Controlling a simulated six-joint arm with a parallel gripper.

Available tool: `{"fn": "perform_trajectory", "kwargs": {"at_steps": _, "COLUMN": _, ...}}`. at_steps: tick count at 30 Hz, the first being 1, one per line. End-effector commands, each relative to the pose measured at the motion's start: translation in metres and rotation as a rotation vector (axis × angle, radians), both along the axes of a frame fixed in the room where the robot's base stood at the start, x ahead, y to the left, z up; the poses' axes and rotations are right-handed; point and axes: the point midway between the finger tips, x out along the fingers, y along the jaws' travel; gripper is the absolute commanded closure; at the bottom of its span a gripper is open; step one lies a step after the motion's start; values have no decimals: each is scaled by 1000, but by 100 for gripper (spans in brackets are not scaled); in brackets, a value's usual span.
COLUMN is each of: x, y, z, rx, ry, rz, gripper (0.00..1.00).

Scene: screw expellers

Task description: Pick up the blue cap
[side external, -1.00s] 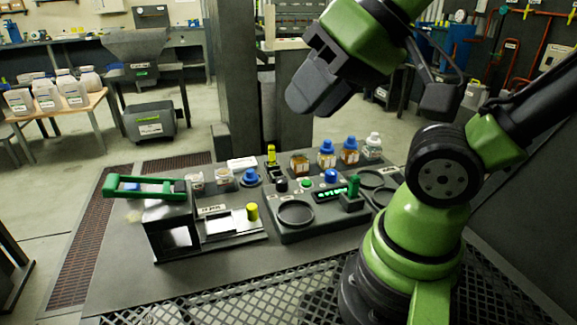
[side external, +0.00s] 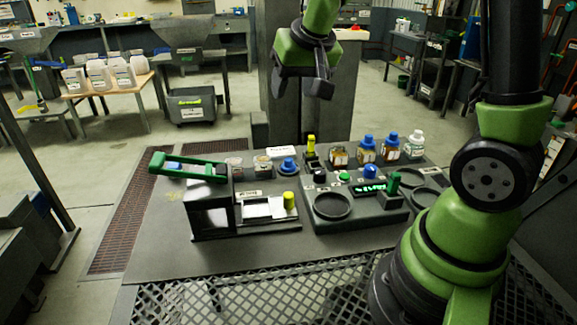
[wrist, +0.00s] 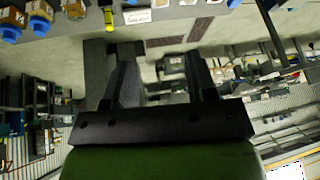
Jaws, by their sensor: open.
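Several blue caps are in view. A low, wide blue cap (side external: 288,166) sits on the table behind the black press-like unit. Two amber bottles wear blue caps (side external: 368,140) at the back right; blue bottle caps (wrist: 40,26) also show at the top left of the wrist view. I cannot tell which one the task means. My gripper (side external: 305,90) is open and empty, high above the far side of the table and apart from all the caps. In the wrist view its two dark fingers (wrist: 161,75) are spread with only distant floor and furniture between them.
A black control panel (side external: 345,218) with a blue knob (side external: 371,171) stands at centre right. The press-like unit (side external: 208,212) with a green handle (side external: 180,166) is at left. A thick grey pillar (side external: 268,110) rises behind the table, close to my gripper in the picture.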

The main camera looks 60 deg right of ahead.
Motion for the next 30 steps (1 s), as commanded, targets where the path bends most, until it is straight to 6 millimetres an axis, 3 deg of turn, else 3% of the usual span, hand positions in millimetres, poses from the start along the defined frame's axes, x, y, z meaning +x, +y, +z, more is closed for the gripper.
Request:
{"fn": "perform_trajectory", "kwargs": {"at_steps": 6, "x": 43, "y": -54, "z": -79, "rx": -35, "ry": 78, "rz": -63, "gripper": 49}}
{"fn": "perform_trajectory", "kwargs": {"at_steps": 12, "x": 55, "y": -81, "z": -134, "rx": -42, "ry": 111, "rz": -86, "gripper": 49}}
{"fn": "perform_trajectory", "kwargs": {"at_steps": 24, "x": 68, "y": -96, "z": -184, "rx": -40, "ry": 122, "rz": -89, "gripper": 49}}
{"fn": "perform_trajectory", "kwargs": {"at_steps": 30, "x": 73, "y": -99, "z": -197, "rx": -41, "ry": 121, "rz": -89, "gripper": 49}}
